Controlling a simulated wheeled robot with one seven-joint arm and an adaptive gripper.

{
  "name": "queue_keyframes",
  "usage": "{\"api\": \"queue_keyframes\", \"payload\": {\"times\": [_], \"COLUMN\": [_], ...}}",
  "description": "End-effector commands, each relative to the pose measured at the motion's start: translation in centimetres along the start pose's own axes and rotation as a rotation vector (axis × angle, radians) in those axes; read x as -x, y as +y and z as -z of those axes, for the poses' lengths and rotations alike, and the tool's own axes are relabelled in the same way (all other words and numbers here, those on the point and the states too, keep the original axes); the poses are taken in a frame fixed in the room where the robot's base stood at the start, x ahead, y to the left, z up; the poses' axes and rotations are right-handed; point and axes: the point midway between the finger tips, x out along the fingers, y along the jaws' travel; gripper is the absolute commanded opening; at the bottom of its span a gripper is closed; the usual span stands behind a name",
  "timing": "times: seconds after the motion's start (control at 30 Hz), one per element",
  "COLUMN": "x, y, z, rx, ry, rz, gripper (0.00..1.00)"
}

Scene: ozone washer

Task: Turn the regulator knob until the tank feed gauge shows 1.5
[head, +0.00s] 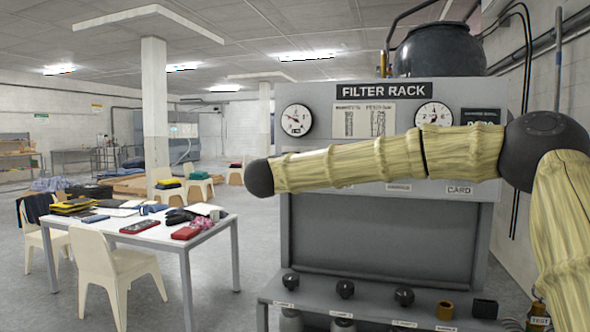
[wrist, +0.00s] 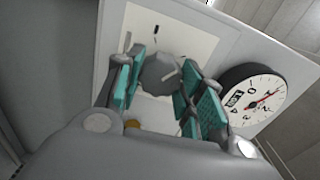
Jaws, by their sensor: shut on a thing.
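In the wrist view, my gripper (wrist: 158,80) has its two teal-padded fingers on either side of a dark grey, faceted knob (wrist: 160,70). It is shut on this knob, which sits on a pale square plate with a few dark marks. Beside it on the right is a round white gauge (wrist: 259,101) with a black rim and a reddish needle. Its value is too small and tilted to read. In the head view, my arm hides the gripper and the knob. A left dial (head: 296,120) and a right dial (head: 434,116) show on the filter rack; I cannot read their names.
The grey filter rack (head: 380,237) has a lower shelf with several black knobs. A dark tank (head: 438,50) stands on top. At the left, a white table (head: 150,232) holds books and cloths, with a cream chair (head: 110,262) in front. The floor between table and rack is clear.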

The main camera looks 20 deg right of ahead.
Motion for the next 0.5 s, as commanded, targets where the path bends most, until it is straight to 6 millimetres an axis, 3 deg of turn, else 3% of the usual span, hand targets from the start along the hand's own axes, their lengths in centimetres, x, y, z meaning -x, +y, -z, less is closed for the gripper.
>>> {"api": "queue_keyframes", "payload": {"times": [0.17,0.2,0.3,0.5], "x": [-0.03,-0.03,-0.02,0.0], "y": [0.29,0.29,0.23,0.12], "z": [0.03,0.03,0.02,-0.03], "rx": [0.003,0.003,0.003,0.002], "ry": [0.001,0.001,0.001,0.0], "rz": [-0.004,-0.003,-0.003,-0.001], "gripper": [0.14,0.43,0.6,0.6]}}
